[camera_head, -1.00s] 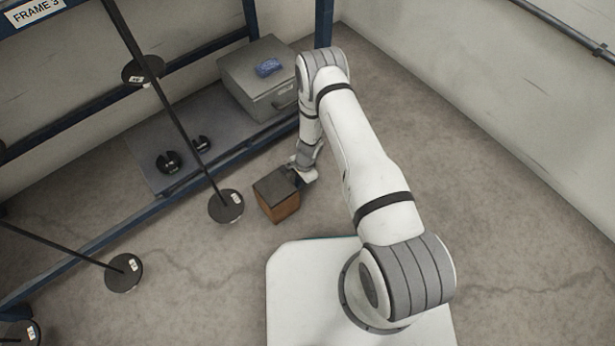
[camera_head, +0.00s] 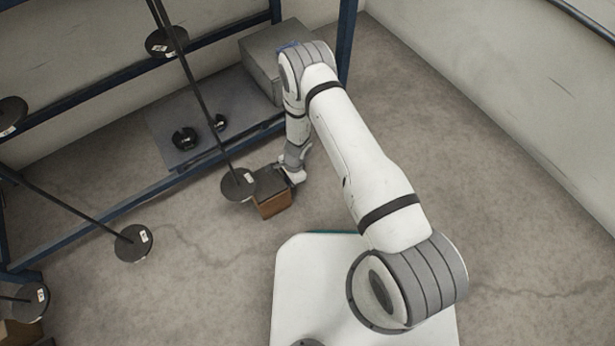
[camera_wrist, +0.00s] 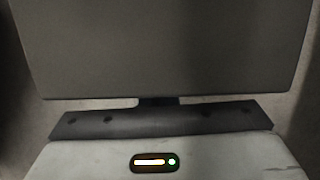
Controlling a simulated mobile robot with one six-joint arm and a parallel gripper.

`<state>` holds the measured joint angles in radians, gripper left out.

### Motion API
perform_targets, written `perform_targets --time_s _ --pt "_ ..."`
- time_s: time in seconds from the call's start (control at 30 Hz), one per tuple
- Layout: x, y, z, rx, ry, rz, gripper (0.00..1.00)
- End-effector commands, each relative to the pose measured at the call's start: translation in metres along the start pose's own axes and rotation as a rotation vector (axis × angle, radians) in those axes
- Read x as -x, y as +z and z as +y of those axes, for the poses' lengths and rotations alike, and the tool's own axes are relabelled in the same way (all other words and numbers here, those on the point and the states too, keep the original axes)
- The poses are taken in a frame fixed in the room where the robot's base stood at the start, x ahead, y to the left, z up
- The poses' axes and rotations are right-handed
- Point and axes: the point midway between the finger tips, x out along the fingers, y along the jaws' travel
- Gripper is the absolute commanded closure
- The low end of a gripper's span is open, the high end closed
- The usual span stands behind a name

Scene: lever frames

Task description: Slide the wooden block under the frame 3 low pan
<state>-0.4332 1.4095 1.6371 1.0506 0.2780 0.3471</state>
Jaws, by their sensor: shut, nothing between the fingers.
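The wooden block (camera_head: 273,207), brown with a dark top, stands on the floor. The low pan (camera_head: 238,185), a round black disc with a white tag, hangs at the lower end of a long dark beam. In the head view its right edge overlaps the block's upper left corner; how far the block is beneath it is hard to tell. My gripper (camera_head: 287,176) is shut and empty, at the block's right side, seemingly against it. In the wrist view a flat dark grey face (camera_wrist: 160,50), probably the block's, fills the top beyond my dark gripper (camera_wrist: 158,103).
Blue frame rails (camera_head: 150,188) run along the floor left of the block. Black weights (camera_head: 184,138) rest on a grey plate, with a grey metal box (camera_head: 265,60) behind. Another pan (camera_head: 134,243) hangs lower left. Floor at right is clear.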

Motion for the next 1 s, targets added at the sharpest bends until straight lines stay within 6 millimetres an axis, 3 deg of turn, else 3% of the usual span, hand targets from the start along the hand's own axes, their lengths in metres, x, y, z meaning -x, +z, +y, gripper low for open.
perform_targets --time_s 0.17,0.53,0.67,0.8,0.9,1.0 --pt "-0.003 0.012 -0.003 0.0 0.0 -0.001 1.0" --pt "0.0 0.002 -0.002 -0.016 -0.004 0.0 1.0" --pt "0.002 -0.009 -0.001 -0.016 -0.004 -0.001 1.0" --pt "0.007 -0.034 0.003 -0.015 -0.004 -0.002 1.0" --pt "0.042 -0.028 0.002 -0.011 -0.004 -0.001 1.0" --pt "0.064 -0.029 0.002 -0.012 -0.004 -0.001 1.0"
